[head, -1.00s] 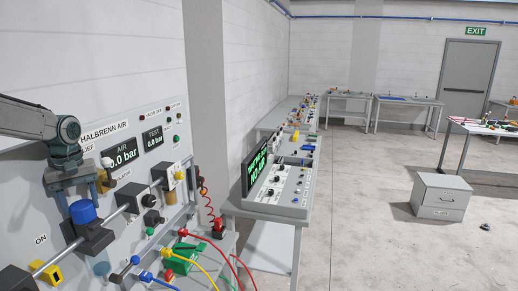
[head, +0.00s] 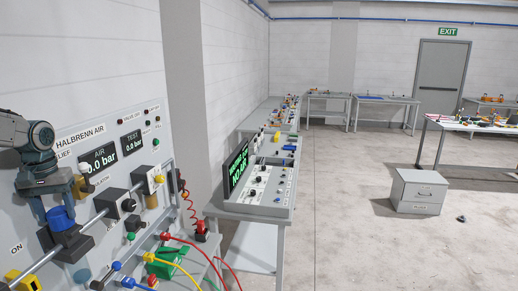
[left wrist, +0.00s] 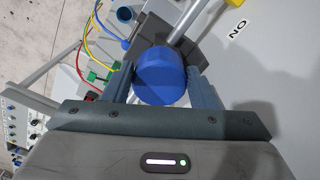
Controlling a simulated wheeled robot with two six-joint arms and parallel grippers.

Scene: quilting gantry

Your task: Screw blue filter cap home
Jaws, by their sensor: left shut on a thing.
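The blue filter cap (head: 61,217) sits on top of a dark block (head: 72,245) on the metal pipe of the air panel (head: 90,185). My left gripper (head: 58,207) comes down on the cap from above, with its fingers on either side of it. In the left wrist view the blue cap (left wrist: 160,76) lies between the two fingers, and the gripper is shut on it. Whether the cap is fully seated on the block cannot be told. My right gripper is not in view.
The panel carries AIR and TEST displays (head: 98,158) reading 0.0 bar. Red and yellow hoses (head: 195,243) and a green box (head: 165,262) are below the pipe. A bench with a tester (head: 265,185) stands to the right.

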